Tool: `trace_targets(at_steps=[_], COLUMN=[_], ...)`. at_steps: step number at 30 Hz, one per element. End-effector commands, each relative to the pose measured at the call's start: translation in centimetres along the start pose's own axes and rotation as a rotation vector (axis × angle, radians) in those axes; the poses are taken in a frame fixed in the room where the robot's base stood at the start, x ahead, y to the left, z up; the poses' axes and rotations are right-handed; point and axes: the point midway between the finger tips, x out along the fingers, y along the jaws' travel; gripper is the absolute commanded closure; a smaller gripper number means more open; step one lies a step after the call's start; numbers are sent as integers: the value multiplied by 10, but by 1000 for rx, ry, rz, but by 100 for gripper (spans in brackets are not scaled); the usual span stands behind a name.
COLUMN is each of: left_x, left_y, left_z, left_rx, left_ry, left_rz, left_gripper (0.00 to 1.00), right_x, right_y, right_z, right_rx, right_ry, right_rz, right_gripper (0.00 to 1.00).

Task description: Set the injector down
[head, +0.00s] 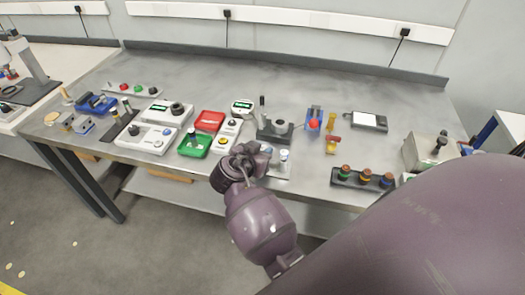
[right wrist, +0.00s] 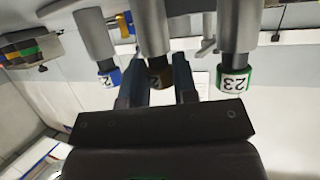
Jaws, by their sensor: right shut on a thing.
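In the right wrist view three grey cylindrical injectors hang in a row. The left one (right wrist: 96,38) has a blue band, and the right one (right wrist: 237,30) has a green band marked 23. The middle injector (right wrist: 153,22) has a brownish end between the two fingers of my right gripper (right wrist: 166,78), which is shut on it. In the head view my right gripper (head: 250,155) is over the bench's front edge, beside a small stand (head: 283,168) with metallic cylinders; its fingertips are mostly hidden. I cannot tell whether the held injector touches the stand. My left gripper is not in view.
A dark rack (head: 375,186) with several colour-banded pieces stands to the right on the grey bench (head: 330,95). Red (head: 210,121) and green (head: 190,150) trays and control boxes lie to the left. A black-based fixture (head: 274,133) stands just behind.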

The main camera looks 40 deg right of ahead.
Motion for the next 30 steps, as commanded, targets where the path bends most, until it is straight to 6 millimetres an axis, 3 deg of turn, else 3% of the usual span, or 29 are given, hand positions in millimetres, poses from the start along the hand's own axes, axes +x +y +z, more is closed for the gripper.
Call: trace_targets(at_steps=[11, 12, 17, 30], left_x=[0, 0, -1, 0], left_y=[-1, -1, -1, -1], left_z=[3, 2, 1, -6], left_rx=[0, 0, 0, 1], left_ry=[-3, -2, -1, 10], left_rz=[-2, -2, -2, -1], left_gripper=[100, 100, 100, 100], right_x=[0, 1, 0, -1], right_y=[0, 0, 0, 0], right_z=[2, 3, 2, -2], right_rx=[2, 1, 2, 2], right_ry=[0, -1, 0, 0], right_rz=[-1, 0, -1, -2], right_gripper=[100, 72, 48, 48])
